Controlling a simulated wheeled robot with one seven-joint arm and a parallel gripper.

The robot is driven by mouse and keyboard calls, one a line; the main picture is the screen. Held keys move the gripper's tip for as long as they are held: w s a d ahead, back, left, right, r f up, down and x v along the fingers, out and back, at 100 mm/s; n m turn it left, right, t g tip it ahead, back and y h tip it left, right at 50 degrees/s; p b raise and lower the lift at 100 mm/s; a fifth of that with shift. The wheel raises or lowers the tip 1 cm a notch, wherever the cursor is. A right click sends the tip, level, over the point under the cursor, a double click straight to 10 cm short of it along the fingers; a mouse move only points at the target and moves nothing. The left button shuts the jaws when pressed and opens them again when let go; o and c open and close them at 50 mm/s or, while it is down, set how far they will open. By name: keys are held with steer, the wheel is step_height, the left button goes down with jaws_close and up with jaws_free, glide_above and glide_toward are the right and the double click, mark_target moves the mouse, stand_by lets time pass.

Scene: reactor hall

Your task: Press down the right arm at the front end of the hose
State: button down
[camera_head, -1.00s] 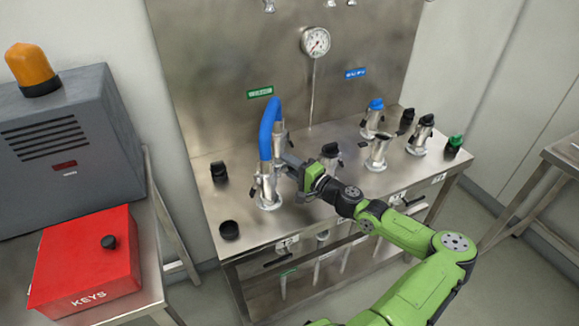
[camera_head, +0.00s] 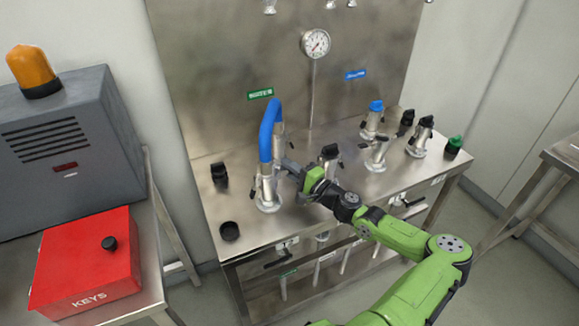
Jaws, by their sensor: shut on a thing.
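The blue hose (camera_head: 265,138) arches over the steel bench. Its front end is a metal coupling (camera_head: 266,188) seated upright on a round base. My gripper (camera_head: 289,168) is at the right side of this front end, reaching in from the right. It is shut at the coupling's right arm, which is largely hidden by the fingers. The exact grip and the arm's angle are too small to make out. The hose's back end (camera_head: 278,130) stands behind, partly hidden by the hose.
Right of my gripper stand a black-capped fitting (camera_head: 329,158), a bare metal fitting (camera_head: 377,155), a blue-capped one (camera_head: 373,118) and another black-capped one (camera_head: 420,138). Loose black caps (camera_head: 229,230) lie at left. A red key box (camera_head: 88,262) is on the left table.

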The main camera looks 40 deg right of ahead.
steer(key=shift+w+a+f+m+t+h+p, duration=0.1)
steer(key=shift+a+f+m+t+h, duration=0.2)
steer(key=shift+m, duration=0.8)
steer(key=shift+s+f+m+t+h+p, duration=0.15)
steer(key=shift+f+m+t, duration=0.3)
steer(key=shift+m, duration=0.65)
steer(key=shift+w+a+f+m+t+h+p, duration=0.15)
steer(key=shift+f+m+t, duration=0.2)
steer(key=shift+m, duration=0.75)
steer(key=c, duration=1.2)
jaws_free()
steer(key=r+v, duration=0.1)
steer(key=v, duration=0.3)
steer(key=p+v, duration=0.1)
steer(key=v, duration=0.3)
steer(key=r+v, duration=0.1)
steer(key=v, duration=0.4)
steer(key=shift+s+a+r, duration=0.1)
steer(key=shift+s+r, duration=0.15)
steer(key=shift+r, duration=0.05)
